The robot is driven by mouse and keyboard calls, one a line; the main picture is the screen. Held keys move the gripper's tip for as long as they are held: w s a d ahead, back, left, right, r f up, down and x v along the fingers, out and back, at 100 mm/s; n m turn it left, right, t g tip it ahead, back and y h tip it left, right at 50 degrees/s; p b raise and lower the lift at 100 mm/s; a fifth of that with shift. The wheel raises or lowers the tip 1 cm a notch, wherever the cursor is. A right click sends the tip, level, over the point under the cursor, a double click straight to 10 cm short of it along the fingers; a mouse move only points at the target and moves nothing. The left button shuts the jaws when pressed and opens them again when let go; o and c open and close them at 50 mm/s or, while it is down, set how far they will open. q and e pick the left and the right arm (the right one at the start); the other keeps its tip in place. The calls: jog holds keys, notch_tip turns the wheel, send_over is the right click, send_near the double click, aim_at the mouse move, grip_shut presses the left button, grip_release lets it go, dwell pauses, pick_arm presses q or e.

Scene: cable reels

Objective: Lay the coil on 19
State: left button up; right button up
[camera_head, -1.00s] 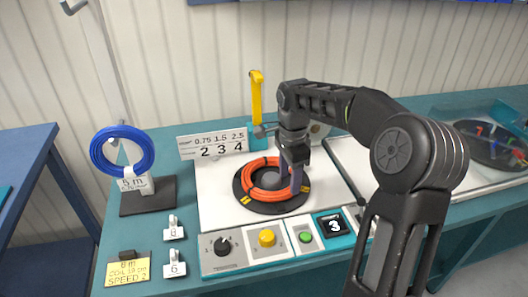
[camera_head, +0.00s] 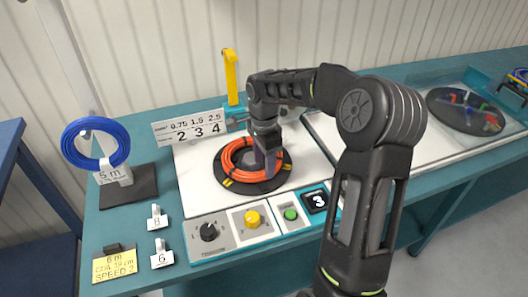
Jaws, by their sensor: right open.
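The orange coil (camera_head: 229,155) lies on a round black turntable (camera_head: 222,176) with yellow marks, on the white machine top. My right gripper (camera_head: 268,168) points down at the right part of the coil, with its jaws open. Its fingers overlap the coil in the picture, so I cannot tell whether they touch it. A yellow card (camera_head: 114,266) at the front left reads "6 m" and "SPEED 2"; its middle line is hard to read. I see no clear place marked 19. My left gripper is out of view.
A blue coil (camera_head: 70,146) hangs on a stand marked "5 m" at the left. Tags 8 (camera_head: 157,218) and 6 (camera_head: 161,256) stand before it. The control panel has a black knob (camera_head: 208,232), yellow button (camera_head: 252,218), green button (camera_head: 290,214) and a display (camera_head: 316,201) showing 3.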

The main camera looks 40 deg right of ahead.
aim_at(264, 172)
jog(key=shift+f, duration=1.55)
grip_shut()
jog(key=c, duration=0.7)
grip_release()
grip_shut()
jog(key=shift+r, duration=0.15)
dwell(0.4)
